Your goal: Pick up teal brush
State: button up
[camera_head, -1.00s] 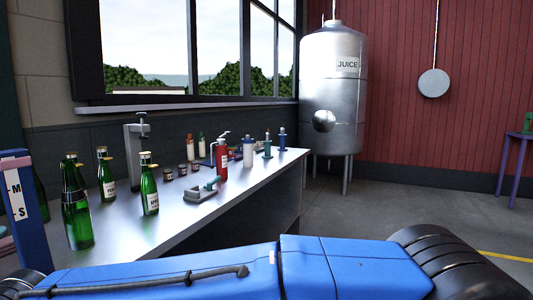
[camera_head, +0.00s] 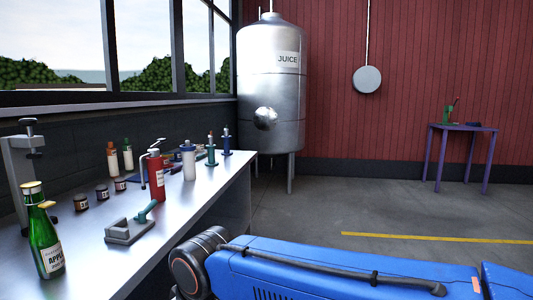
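I cannot make out a thing that is clearly a teal brush. A slim teal item (camera_head: 211,152) with a reddish tip stands upright near the far end of the bench, beside a similar blue item (camera_head: 226,146); it is too small to tell whether it is a brush. A teal handle-like piece (camera_head: 147,212) leans on a grey block (camera_head: 125,232) nearer on the bench. My blue arm crosses the bottom of the view. My gripper is out of view.
The metal bench (camera_head: 175,224) also holds a red bottle (camera_head: 155,177), a white bottle (camera_head: 188,163), small jars, a clamp stand (camera_head: 25,165) and a green bottle (camera_head: 45,240). A juice tank (camera_head: 271,90) and a purple table (camera_head: 463,127) stand beyond. Open floor lies between.

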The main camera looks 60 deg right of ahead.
aim_at(205, 154)
jog(key=i+l+z, duration=0.15)
jog(key=l, duration=0.25)
jog(key=i+l+z, duration=0.1)
jog(key=l, duration=0.35)
jog(key=i+l+z, duration=0.15)
jog(key=l, duration=0.25)
jog(key=i+l+z, duration=0.15)
jog(key=l, duration=0.2)
jog(key=i+l+z, duration=0.1)
jog(key=l, duration=0.3)
jog(key=u, duration=2.95)
jog(key=l+z, duration=0.1)
jog(key=z, duration=2.85)
jog(key=i+l+u, duration=0.1)
jog(key=i+l, duration=0.15)
jog(key=l, duration=0.2)
